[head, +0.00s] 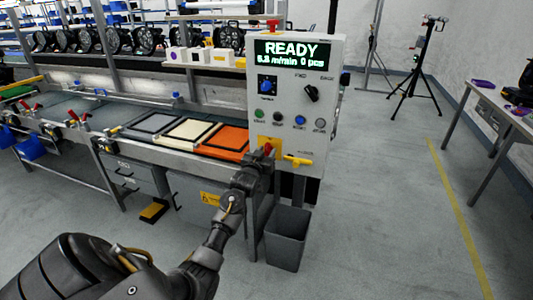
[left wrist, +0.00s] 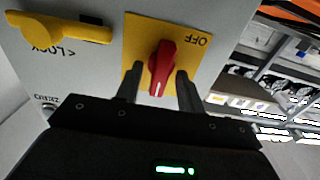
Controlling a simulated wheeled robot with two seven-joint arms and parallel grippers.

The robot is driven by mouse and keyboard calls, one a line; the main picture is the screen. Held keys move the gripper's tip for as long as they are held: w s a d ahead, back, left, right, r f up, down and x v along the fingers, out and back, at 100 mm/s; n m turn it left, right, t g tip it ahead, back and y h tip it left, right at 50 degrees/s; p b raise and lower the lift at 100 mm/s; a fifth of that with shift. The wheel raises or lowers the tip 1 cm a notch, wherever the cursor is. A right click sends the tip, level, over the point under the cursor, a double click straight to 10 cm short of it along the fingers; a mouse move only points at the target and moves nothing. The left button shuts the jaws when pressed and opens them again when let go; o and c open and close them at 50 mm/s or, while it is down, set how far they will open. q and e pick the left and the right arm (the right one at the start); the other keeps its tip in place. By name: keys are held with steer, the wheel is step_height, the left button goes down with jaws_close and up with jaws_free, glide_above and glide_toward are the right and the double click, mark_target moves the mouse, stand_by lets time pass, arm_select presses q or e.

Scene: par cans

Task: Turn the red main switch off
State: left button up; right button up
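The red main switch (left wrist: 161,68) sits on a yellow plate (left wrist: 135,53) marked OFF, low on the grey control box. In the left wrist view my left gripper (left wrist: 160,82) has its two fingers apart, one on each side of the red handle. I cannot tell if they touch it. In the head view the switch (head: 268,148) is partly hidden behind my left gripper (head: 264,158), at the box's lower front. The control box (head: 292,90) shows READY on its display (head: 291,53). My right gripper is not in view.
A yellow lock lever (head: 298,161) is right of the switch. Knobs and several push buttons are above it. A grey bin (head: 287,238) stands on the floor below the box. A conveyor with coloured panels (head: 224,141) is at the left.

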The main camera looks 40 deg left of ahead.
arm_select(q)
steer(key=shift+d+f, duration=0.1)
jaws_close()
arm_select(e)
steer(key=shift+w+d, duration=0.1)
